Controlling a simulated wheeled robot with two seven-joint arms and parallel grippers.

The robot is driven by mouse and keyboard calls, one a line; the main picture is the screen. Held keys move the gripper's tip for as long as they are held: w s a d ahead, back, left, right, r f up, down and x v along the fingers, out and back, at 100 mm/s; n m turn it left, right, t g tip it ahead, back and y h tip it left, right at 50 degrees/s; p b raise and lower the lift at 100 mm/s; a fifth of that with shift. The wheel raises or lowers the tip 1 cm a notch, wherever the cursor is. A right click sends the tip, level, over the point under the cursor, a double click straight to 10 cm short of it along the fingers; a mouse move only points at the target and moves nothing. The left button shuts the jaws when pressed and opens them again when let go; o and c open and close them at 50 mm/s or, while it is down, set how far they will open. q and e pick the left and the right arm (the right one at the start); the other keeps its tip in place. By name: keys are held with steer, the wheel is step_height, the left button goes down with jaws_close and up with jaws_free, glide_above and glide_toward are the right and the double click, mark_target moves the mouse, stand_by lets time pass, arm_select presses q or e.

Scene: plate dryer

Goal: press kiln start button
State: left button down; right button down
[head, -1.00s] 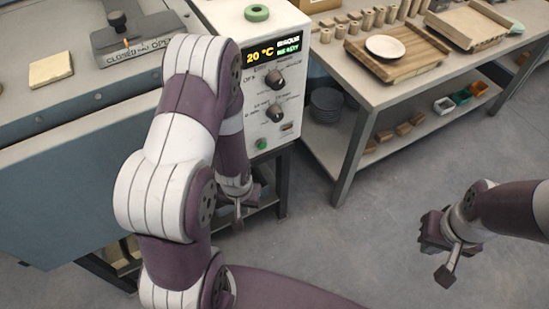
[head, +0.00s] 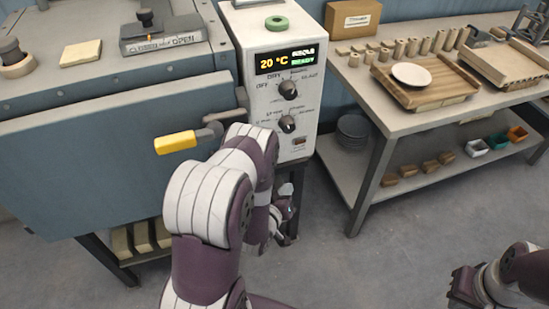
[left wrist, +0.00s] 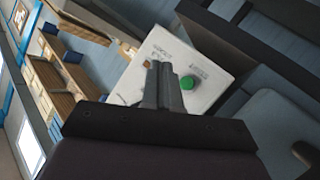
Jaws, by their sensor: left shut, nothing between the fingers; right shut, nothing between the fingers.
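The white kiln control box (head: 262,90) shows a 20 °C display (head: 287,60) reading READY, two black knobs and a small red switch (head: 299,141). The green start button is hidden behind my left arm in the head view. In the left wrist view the green button (left wrist: 187,82) stands out from the white panel (left wrist: 205,95), just right of the fingertips. My left gripper (head: 287,190) is shut and empty, low in front of the box; its fingers also show in the left wrist view (left wrist: 160,75). Contact with the panel cannot be told. My right gripper (head: 462,287) is shut and empty at lower right.
The blue kiln body (head: 90,150) with a yellow-gripped handle (head: 175,142) stands left of the box. A green ring (head: 277,23) lies on top of the box. A workbench (head: 400,120) with trays and small pots is at right. The floor between is clear.

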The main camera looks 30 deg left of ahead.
arm_select(q)
steer(key=w+a+b, duration=0.2)
steer(key=w+a, duration=0.3)
steer(key=a, duration=0.2)
steer(key=shift+w, duration=0.35)
stand_by(1.9)
steer(key=shift+w+a, duration=0.3)
